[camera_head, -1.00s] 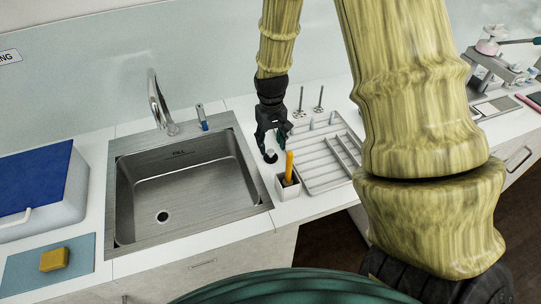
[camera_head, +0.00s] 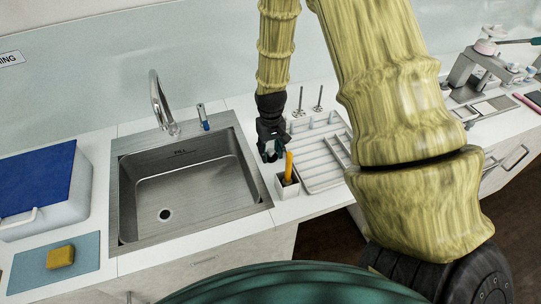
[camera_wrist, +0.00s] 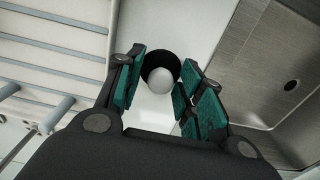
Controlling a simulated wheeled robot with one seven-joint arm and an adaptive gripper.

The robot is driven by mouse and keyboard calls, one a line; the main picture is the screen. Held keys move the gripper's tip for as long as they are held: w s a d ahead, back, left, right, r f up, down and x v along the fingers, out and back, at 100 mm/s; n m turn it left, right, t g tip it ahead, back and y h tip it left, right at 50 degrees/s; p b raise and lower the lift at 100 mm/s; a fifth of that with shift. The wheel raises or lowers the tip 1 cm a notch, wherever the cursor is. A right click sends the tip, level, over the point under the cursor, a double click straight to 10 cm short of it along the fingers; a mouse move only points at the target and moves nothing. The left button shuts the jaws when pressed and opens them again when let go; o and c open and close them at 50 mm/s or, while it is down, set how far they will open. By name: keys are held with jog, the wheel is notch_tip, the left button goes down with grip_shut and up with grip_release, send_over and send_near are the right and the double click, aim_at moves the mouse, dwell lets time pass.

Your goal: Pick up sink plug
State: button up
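The sink plug (camera_wrist: 158,64) is a black round piece with a pale grey knob, seen in the wrist view between and just past the fingertips. It rests on the white counter strip beside the sink. My gripper (camera_wrist: 157,82) is open, with its green finger pads on either side of the knob and gaps visible. In the head view my gripper (camera_head: 270,150) points down at the counter, right of the sink, and largely hides the plug. The steel sink (camera_head: 185,180) is empty, with its drain hole (camera_head: 165,215) bare.
A drying rack (camera_head: 322,165) lies to the right. A yellow sponge (camera_head: 60,257) lies at left.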

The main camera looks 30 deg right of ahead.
aim_at(271, 150)
grip_shut()
jog(key=shift+w+r, duration=0.1)
jog(key=shift+r, duration=0.25)
jog(key=shift+r+b, duration=1.6)
jog(key=shift+r, duration=3)
